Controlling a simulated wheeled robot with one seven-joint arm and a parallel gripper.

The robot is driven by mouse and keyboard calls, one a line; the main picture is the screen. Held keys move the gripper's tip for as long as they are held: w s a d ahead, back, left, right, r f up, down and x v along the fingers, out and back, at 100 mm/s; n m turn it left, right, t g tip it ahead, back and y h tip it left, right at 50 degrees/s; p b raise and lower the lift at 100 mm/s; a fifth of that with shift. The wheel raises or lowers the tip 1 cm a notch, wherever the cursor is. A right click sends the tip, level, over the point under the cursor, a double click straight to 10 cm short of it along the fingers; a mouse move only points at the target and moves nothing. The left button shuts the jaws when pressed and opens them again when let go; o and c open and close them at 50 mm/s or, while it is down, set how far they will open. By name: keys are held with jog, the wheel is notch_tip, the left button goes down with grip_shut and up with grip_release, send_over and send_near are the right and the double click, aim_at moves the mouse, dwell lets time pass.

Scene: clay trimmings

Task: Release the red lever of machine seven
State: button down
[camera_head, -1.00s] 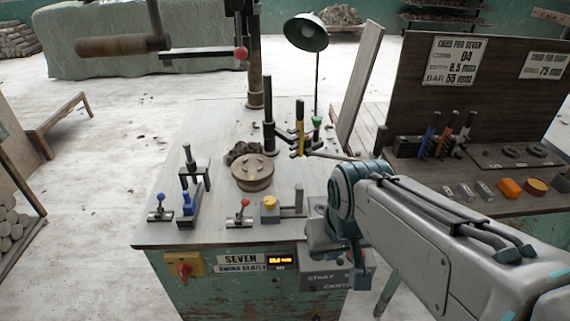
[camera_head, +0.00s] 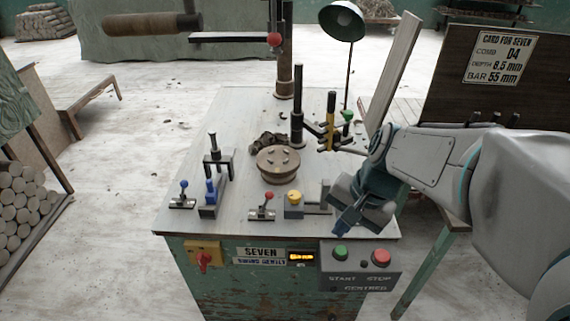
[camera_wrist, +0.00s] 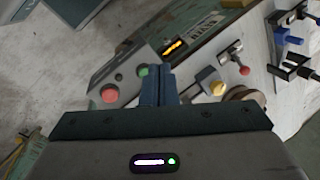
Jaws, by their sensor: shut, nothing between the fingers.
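Machine seven (camera_head: 285,275) is a green, worn bench with a grey top and a SEVEN plate. A small red-knobbed lever (camera_head: 266,206) stands on a metal base near its front edge. In the wrist view the lever (camera_wrist: 244,70) is right of my fingers. Another red ball (camera_head: 274,40) sits on the end of a dark horizontal bar above the bench. My gripper (camera_head: 342,228) is shut and empty, pointing down over the front right of the bench, to the right of the small lever and apart from it. Its blue fingers (camera_wrist: 158,70) touch each other in the wrist view.
A yellow knob (camera_head: 293,198) with a grey block stands between lever and gripper. A round turntable (camera_head: 278,164) is behind it. Blue-knobbed levers (camera_head: 183,186) stand at left. The panel below has green (camera_head: 340,252) and red (camera_head: 381,257) buttons. A lamp (camera_head: 342,22) stands behind.

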jog(key=w+a+f+m+y, duration=0.1)
jog(key=w+f+m+y, duration=0.1)
jog(key=w+m, duration=0.2)
jog(key=w+a+f+m+y+b, duration=0.1)
jog(key=w+f+m+y, duration=0.1)
jog(key=w+m, duration=0.3)
jog(key=w+a+f+m+t+y+b, duration=0.1)
jog(key=w+m+y, duration=0.3)
jog(key=w, duration=0.5)
jog(key=shift+f+m, duration=0.55)
jog(key=shift+m, duration=0.15)
send_near(267, 201)
jog(key=x, duration=0.4)
jog(key=shift+w+d+f, duration=0.1)
jog(key=shift+w+f, duration=0.1)
jog(key=shift+w, duration=0.05)
jog(key=shift+r, duration=0.1)
